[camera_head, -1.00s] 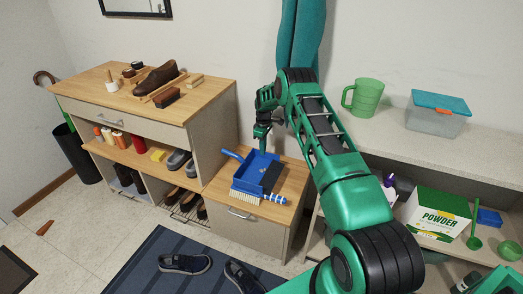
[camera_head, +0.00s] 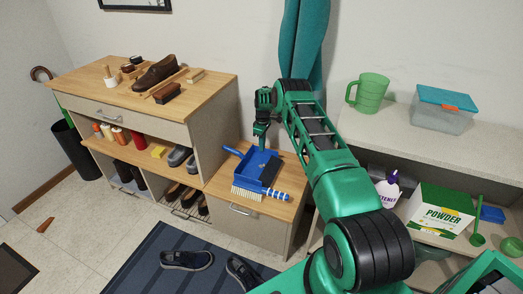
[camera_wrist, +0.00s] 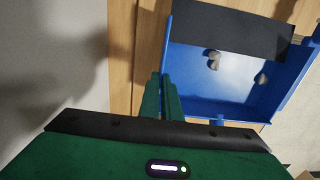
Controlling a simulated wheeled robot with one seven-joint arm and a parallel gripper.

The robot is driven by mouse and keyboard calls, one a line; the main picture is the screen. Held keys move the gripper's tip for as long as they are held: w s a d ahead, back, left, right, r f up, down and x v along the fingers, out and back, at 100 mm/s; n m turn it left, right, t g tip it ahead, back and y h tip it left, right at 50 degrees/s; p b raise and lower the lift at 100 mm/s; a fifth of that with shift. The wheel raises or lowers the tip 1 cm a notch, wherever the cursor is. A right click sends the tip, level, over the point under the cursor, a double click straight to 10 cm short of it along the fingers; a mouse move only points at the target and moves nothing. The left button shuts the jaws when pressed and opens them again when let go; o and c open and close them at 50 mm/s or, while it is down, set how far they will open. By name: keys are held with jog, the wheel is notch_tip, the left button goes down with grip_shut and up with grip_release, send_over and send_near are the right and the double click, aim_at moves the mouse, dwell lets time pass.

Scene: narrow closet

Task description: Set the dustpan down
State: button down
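The blue dustpan (camera_head: 250,166) with a dark lip is on or just above the wooden top of the low cabinet (camera_head: 228,190). I cannot tell whether it touches the top. Its handle points to the upper left in the head view. In the wrist view the dustpan (camera_wrist: 225,109) is seen from above, with a few small grey lumps inside. My gripper (camera_head: 261,140) reaches down at the dustpan's far side. In the wrist view the gripper's fingers (camera_wrist: 163,98) are close together at its left wall, with a strip of blue between them.
A brush (camera_head: 280,195) with a blue-and-white striped handle lies at the dustpan's near side. A teal garment (camera_head: 303,40) hangs behind my arm. A shelf (camera_head: 480,135) with a green mug (camera_head: 371,93) and a lidded box (camera_head: 440,118) is on the right.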

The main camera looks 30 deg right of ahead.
jog(key=shift+f, duration=1.3)
jog(key=c, duration=2)
grip_release()
jog(key=shift+f, duration=0.1)
notch_tip(320, 180, up, 12)
jog(key=shift+w, duration=0.1)
